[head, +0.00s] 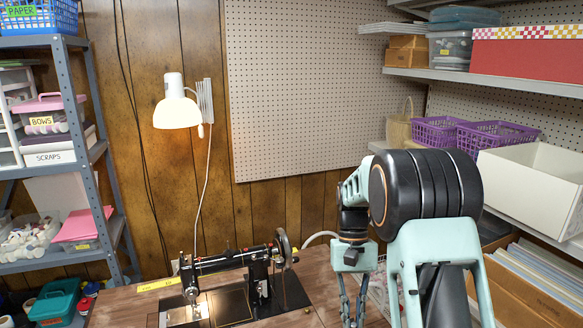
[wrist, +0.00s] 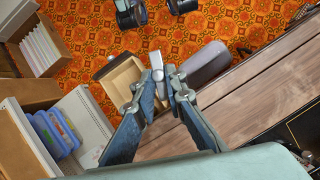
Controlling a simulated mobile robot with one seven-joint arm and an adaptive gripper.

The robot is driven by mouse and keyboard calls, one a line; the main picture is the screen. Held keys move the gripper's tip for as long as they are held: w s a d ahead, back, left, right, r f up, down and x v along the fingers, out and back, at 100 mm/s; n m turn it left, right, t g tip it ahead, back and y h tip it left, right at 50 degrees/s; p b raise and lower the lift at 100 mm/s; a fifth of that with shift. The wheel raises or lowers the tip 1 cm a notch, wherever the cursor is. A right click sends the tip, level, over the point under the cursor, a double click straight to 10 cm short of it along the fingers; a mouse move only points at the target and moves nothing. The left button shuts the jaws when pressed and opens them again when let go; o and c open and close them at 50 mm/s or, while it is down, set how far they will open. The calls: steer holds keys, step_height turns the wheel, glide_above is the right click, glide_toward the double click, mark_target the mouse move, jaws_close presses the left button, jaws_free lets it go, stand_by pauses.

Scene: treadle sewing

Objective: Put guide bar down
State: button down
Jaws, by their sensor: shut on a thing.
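My gripper (wrist: 160,76) is shut on a small light grey bar (wrist: 156,60), which I take to be the guide bar. The bar sticks out beyond the fingertips in the wrist view. In the head view my gripper (head: 353,300) points down at the right side of the wooden sewing table (head: 125,308), and its fingertips are cut off by the lower edge. I cannot make out the bar there. The black sewing machine (head: 228,262) stands on the table, left of my gripper. The table top also shows in the wrist view (wrist: 235,105).
In the wrist view an open wooden box (wrist: 122,78) and a grey rounded object (wrist: 207,62) lie beyond the fingers, over an orange patterned floor (wrist: 85,35). Shelves (head: 490,78) stand close at the right. A lamp (head: 176,108) hangs on the wall.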

mark_target(353, 324)
steer(key=r+p, duration=0.3)
steer(key=p, duration=0.2)
steer(key=s+r+p, duration=0.1)
steer(key=r+p, duration=0.1)
steer(key=shift+r+p, duration=0.3)
steer(key=shift+p, duration=0.1)
steer(key=p, duration=0.1)
steer(key=r+p, duration=0.1)
steer(key=shift+s+a+p, duration=0.1)
steer(key=shift+s+p, duration=0.15)
steer(key=shift+p, duration=0.05)
